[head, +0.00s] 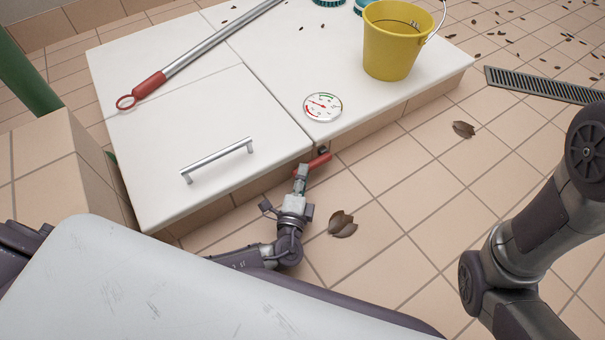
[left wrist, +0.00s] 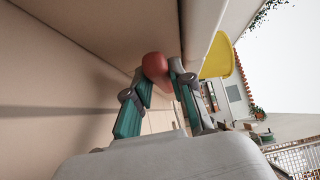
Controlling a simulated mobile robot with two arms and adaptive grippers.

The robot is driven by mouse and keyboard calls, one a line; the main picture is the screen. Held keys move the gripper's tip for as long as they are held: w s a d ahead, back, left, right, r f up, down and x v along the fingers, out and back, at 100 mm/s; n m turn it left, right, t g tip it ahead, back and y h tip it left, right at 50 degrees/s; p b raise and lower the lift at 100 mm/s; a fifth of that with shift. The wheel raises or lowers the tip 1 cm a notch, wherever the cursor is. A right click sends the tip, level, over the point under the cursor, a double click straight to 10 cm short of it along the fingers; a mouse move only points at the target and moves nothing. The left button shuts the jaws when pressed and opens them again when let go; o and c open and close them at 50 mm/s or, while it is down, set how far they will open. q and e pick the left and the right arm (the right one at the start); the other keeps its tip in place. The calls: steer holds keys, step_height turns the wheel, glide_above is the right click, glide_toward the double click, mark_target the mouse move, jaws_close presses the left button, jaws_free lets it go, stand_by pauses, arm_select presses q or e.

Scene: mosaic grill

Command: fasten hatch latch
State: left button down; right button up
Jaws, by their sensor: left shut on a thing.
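The hatch (head: 185,135) is a flat white lid with a metal bar handle (head: 217,158), and it lies closed, level with the white top beside it. The latch (head: 321,161) has a red lever on the front face, just below the lid's front right corner. My left gripper (head: 302,172) is shut on the red lever. In the left wrist view, the lever's rounded red end (left wrist: 155,66) sits between the two fingers of my left gripper (left wrist: 158,82). The rest of the latch is mostly hidden there. My right arm shows at the right, but its gripper is out of view.
A round gauge (head: 322,107) lies on the white top near the latch. A yellow bucket (head: 391,45) stands at the back right. A long pole with a red grip (head: 148,85) lies across the top. Dry leaves (head: 342,224) and a drain grate (head: 540,85) are on the tiled floor.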

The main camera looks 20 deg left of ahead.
arm_select(q)
steer(key=shift+f, duration=0.1)
steer(key=c, duration=1)
jaws_free()
step_height(320, 180, up, 10)
